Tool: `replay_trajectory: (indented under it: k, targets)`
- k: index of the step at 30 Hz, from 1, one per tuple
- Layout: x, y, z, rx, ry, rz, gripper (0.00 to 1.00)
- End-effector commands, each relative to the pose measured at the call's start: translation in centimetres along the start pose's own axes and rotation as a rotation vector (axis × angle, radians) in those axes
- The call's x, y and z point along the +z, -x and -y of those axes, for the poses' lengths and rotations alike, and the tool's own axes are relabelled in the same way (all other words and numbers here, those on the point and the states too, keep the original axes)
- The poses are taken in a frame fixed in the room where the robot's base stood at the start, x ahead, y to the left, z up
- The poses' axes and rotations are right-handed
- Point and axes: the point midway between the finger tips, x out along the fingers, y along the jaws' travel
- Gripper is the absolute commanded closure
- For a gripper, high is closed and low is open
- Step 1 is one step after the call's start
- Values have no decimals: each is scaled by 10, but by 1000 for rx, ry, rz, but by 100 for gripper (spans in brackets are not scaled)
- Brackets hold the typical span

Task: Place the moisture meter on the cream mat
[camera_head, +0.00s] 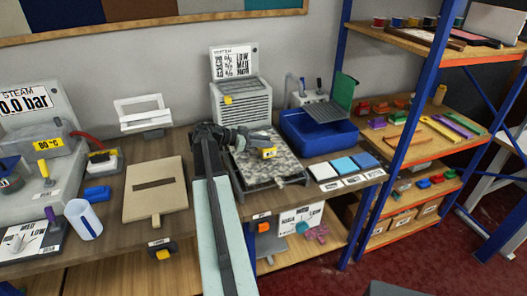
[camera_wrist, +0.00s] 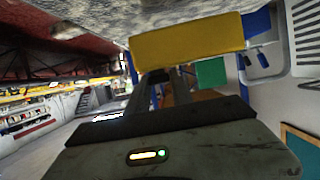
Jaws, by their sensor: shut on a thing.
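The moisture meter (camera_head: 268,153) is a small yellow block with a dark patch, at the tip of my gripper (camera_head: 262,141). My gripper is shut on it, over the speckled grey rug piece in the tray. In the wrist view the yellow meter (camera_wrist: 188,42) spans the fingers (camera_wrist: 170,75), with the speckled surface close beyond it. I cannot tell whether the meter touches that surface. The cream mat (camera_head: 322,171) looks like the pale square at the left of a row of three on the bench, to the right of the meter. Its top looks empty.
A light blue mat (camera_head: 343,166) and a blue mat (camera_head: 366,160) lie beside the pale one, labels in front. The tray (camera_head: 282,183) has a raised rim. A blue tub (camera_head: 322,143) stands behind the mats. A blue shelf post (camera_head: 389,165) rises at the right.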

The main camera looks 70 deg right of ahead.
Motion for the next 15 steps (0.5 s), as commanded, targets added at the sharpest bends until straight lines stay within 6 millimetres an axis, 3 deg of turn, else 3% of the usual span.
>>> replay_trajectory:
  k: [1, 4, 15]
  targets:
    - [19, -6, 0, 0, 0, 0, 100]
    - [36, -12, -1, 0, 0, 0, 100]
    - [36, -12, -1, 1, 0, 0, 100]
